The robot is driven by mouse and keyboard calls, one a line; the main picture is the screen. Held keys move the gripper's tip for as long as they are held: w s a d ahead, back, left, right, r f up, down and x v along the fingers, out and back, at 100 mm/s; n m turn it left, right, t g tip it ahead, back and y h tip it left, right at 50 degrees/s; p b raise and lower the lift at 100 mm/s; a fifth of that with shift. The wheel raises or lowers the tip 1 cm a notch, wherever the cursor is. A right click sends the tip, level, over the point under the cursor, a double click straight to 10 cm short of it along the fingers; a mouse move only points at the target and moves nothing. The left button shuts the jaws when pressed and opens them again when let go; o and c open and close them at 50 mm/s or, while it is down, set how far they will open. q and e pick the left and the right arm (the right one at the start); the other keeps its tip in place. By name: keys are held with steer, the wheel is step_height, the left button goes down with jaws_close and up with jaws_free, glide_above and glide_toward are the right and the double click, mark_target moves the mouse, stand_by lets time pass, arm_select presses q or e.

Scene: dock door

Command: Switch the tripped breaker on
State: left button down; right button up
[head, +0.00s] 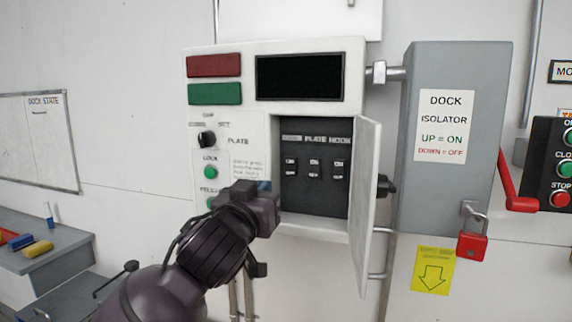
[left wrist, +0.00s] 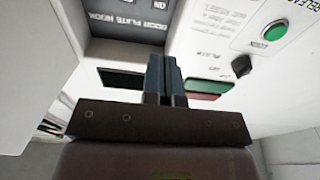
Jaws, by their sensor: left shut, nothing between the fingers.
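A white control box (head: 225,120) on the wall has an open compartment with a dark breaker panel (head: 315,195). Three small black breakers, left (head: 290,167), middle (head: 314,169) and right (head: 338,171), sit in a row under the labels. They are too small to tell which one is tripped. The compartment's door (head: 365,210) stands open to the right. My left gripper (head: 264,187) is shut and empty, at the lower left edge of the compartment, apart from the breakers. Its closed fingers (left wrist: 165,75) also show in the left wrist view, with the panel (left wrist: 125,28) beyond them.
The box carries a dark screen (head: 299,77), a black knob (head: 207,139) and a green lock button (head: 211,172). To the right are a grey isolator box (head: 455,200) with a red lever (head: 515,185) and a red padlock (head: 472,246). A bench (head: 50,262) stands at left.

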arm_select(q)
steer(key=p, duration=0.2)
glide_toward(290, 160)
steer(key=x, duration=0.5)
steer(key=shift+w+r, duration=0.1)
steer(key=shift+w, duration=0.1)
steer(key=shift+w+d+r, duration=0.1)
steer(key=shift+w+d, duration=0.1)
steer(key=shift+w, duration=0.5)
steer(key=shift+w+d, duration=0.1)
steer(key=shift+w, duration=0.2)
steer(key=shift+d, duration=0.15)
